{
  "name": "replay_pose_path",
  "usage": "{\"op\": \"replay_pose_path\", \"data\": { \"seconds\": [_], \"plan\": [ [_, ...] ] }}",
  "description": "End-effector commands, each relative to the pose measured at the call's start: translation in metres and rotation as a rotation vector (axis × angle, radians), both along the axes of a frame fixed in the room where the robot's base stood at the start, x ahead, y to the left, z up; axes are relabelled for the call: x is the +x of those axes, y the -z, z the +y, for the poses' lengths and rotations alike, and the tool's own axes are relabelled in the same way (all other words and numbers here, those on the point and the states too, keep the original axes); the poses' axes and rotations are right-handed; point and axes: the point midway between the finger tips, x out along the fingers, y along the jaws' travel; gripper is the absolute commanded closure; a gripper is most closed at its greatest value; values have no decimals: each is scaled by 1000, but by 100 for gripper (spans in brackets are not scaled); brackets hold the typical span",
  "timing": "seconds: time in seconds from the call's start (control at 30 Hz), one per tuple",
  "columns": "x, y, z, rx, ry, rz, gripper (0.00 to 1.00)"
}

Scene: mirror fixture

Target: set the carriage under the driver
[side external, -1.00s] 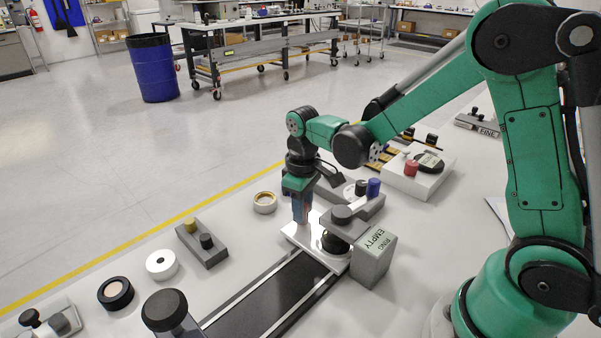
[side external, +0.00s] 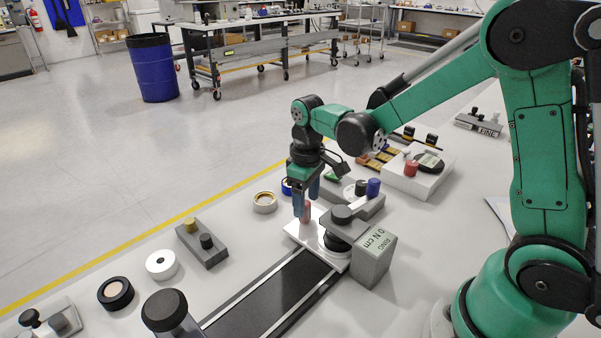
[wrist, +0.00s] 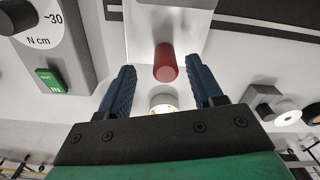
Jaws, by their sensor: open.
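The carriage (side external: 297,233) is a white plate at the far end of the dark track, with a red peg (side external: 306,211) standing on it. The grey driver (side external: 347,228) overhangs its right part, and a dark round piece (side external: 331,243) sits between them. I cannot tell how exactly they line up. The driver's display (side external: 375,242) reads "RING 0 N cm". My gripper (side external: 306,201) is open just above the peg. In the wrist view, the red peg (wrist: 166,62) shows between the spread fingers (wrist: 161,76), apart from both.
The dark track (side external: 272,298) runs toward the near edge. A grey unit with a blue knob (side external: 373,187) stands behind the driver. A tape-like ring (side external: 265,202), white ring (side external: 161,264) and grey block (side external: 202,244) lie left. A dial (wrist: 33,18) and green button (wrist: 50,81) show in the wrist view.

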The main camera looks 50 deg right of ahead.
Motion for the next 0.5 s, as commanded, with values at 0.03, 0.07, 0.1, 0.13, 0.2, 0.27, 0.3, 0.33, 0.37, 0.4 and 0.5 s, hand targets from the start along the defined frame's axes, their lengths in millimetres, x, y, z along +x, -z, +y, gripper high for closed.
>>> {"op": "replay_pose_path", "data": {
  "seconds": [0.03, 0.07, 0.1, 0.13, 0.2, 0.27, 0.3, 0.33, 0.37, 0.4, 0.5],
  "plan": [
    [0, -8, 0, 0, 0, 0, 40],
    [-1, -12, 0, 0, 0, 0, 40],
    [-1, -18, 0, -1, 0, 0, 40],
    [0, -22, 0, -1, 1, 0, 40],
    [0, -30, 0, -1, 1, -1, 40],
    [0, -35, -1, -1, 1, -1, 40],
    [0, -38, -1, -2, 1, -1, 40],
    [0, -40, -1, -2, 1, -1, 40],
    [-1, -41, -1, -2, 1, -1, 40],
    [0, -42, -1, -2, 1, -1, 40],
    [0, -42, -1, -2, 1, -1, 40]
  ]
}}
